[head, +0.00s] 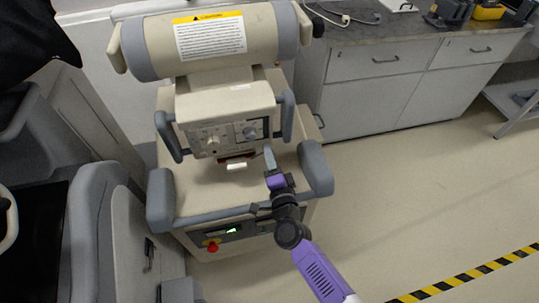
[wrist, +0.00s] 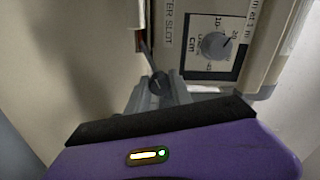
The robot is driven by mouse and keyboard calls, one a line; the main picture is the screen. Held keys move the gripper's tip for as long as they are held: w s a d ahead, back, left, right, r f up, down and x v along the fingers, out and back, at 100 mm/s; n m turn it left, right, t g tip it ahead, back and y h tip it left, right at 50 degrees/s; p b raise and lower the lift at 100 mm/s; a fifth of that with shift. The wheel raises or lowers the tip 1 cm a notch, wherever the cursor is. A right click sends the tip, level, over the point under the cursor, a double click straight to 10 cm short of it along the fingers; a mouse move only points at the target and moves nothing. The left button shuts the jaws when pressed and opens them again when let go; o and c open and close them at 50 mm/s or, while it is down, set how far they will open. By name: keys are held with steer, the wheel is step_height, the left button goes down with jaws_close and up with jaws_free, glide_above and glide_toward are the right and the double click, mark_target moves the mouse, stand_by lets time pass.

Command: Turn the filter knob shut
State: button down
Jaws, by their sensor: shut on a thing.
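A small dark round knob (wrist: 158,83) sits between my fingertips in the wrist view, below the printed "FILTER SLOT" label, with a thin dark bar rising from it. My gripper (wrist: 157,92) is shut on this knob. In the head view, my gripper (head: 268,150) reaches up to the lower right of the machine's control panel (head: 228,136), and the held knob is too small to make out there. A grey dial (wrist: 215,45) with a number scale and "cm" lies just right of my fingers, apart from them.
The beige machine (head: 192,190) has grey side handles (head: 288,115) near my gripper. A white-handled piece (head: 236,167) juts out under the panel. A red button (head: 213,248) is low on its front. A grey cabinet (head: 375,95) stands behind; the floor (head: 420,190) to the right is clear.

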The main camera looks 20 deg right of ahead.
steer(key=c, duration=1.1)
jaws_free()
steer(key=shift+c, duration=0.2)
steer(key=s+a, duration=0.1)
steer(key=s, duration=0.6)
steer(key=shift+s+a, duration=0.15)
steer(key=shift+s, duration=0.25)
